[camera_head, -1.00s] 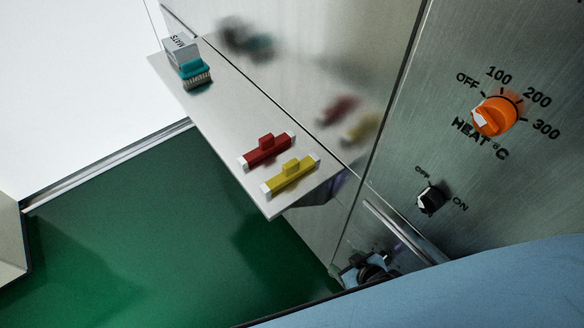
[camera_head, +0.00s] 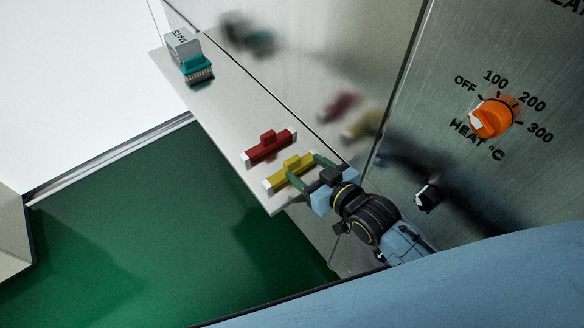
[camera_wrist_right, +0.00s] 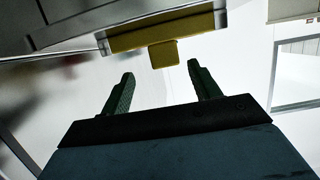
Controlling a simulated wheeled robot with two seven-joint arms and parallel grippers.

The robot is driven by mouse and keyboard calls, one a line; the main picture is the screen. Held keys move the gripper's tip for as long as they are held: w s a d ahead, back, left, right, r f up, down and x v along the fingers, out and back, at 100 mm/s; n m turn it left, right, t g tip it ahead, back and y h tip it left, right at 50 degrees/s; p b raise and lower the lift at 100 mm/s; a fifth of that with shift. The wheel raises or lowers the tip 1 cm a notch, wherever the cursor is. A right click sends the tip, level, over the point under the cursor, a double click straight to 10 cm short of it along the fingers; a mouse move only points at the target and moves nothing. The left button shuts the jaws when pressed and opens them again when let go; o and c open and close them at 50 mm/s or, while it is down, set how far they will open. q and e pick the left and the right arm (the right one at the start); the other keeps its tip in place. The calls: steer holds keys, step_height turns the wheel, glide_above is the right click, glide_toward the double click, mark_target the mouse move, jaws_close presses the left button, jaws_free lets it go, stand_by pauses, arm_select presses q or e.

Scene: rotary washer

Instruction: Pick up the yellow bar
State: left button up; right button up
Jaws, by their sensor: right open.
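The yellow bar (camera_head: 288,174), with pale ends and a raised middle tab, lies on the narrow metal shelf (camera_head: 225,110) near its front corner. My right gripper (camera_head: 306,168) has come in from the lower right, its green fingers at the bar's right part in the head view. In the right wrist view the yellow bar (camera_wrist_right: 160,35) lies beyond the two fingertips (camera_wrist_right: 160,72). Its tab is level with the gap between them, and the fingers are open and empty. The left gripper is not in view.
A red bar (camera_head: 268,148) lies parallel beside the yellow one. A grey and teal brush (camera_head: 192,62) stands at the shelf's far end. A metal panel with an orange knob (camera_head: 492,118) and a black knob (camera_head: 427,197) rises at the right.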

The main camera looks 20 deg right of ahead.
mark_target(294, 165)
steer(key=x, duration=0.7)
steer(key=shift+a+f, duration=0.35)
steer(key=shift+a, duration=0.05)
steer(key=c, duration=1.1)
